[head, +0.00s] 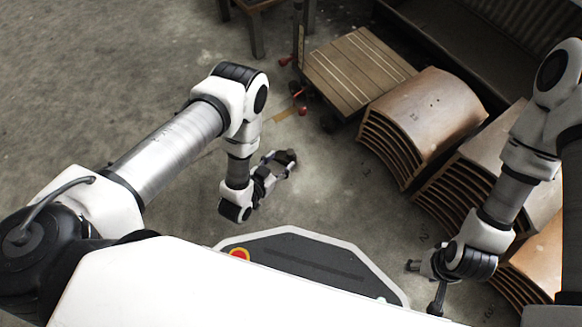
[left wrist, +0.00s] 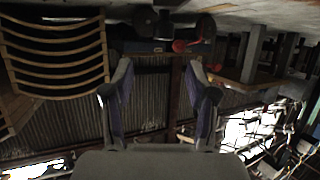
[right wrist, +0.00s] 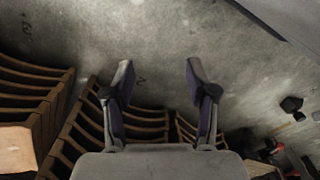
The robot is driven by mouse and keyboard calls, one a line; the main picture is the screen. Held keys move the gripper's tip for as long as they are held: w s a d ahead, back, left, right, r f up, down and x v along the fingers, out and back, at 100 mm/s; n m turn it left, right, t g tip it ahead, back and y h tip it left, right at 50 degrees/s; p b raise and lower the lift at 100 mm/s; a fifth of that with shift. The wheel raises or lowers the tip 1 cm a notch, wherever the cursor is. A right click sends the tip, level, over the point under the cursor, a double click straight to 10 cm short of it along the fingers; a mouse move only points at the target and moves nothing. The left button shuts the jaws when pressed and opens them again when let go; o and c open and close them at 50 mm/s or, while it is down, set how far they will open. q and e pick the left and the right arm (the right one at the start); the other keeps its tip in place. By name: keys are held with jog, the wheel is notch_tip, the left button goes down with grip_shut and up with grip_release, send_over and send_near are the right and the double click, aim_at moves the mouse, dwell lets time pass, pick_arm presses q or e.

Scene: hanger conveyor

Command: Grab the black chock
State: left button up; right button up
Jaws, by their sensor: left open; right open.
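A small black block, which looks like the chock (head: 290,157), is on the floor by the tips of my left gripper (head: 279,163) in the head view. A dark block also shows on the floor in the right wrist view (right wrist: 291,104). My left gripper is open, low over the floor; its fingers overlap the block in the head view, and I cannot tell whether they touch it. In the left wrist view a dark shape (left wrist: 145,20) lies beyond the open, empty fingers. My right gripper (right wrist: 158,75) is open and empty, far to the right.
A wooden-topped cart (head: 358,68) with red parts stands beyond the left gripper. Stacks of curved wooden panels (head: 424,110) stand to the right, close to my right arm. A dark metal table leg (head: 257,36) is at the back. The floor at left is clear.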

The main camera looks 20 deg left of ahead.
aim_at(289, 153)
pick_arm(q)
jog(key=w+f+b, duration=0.2)
jog(key=w+d+f+b, duration=0.1)
jog(key=w+f+b, duration=0.1)
jog(key=w+b, duration=0.1)
jog(key=shift+w+f, duration=0.15)
jog(key=shift+w, duration=0.2)
jog(key=shift+w+d+b, duration=0.15)
jog(key=shift+w+b, duration=0.25)
grip_shut()
pick_arm(e)
notch_tip(289, 153, down, 6)
jog(key=w, duration=0.1)
jog(key=shift+f, duration=0.2)
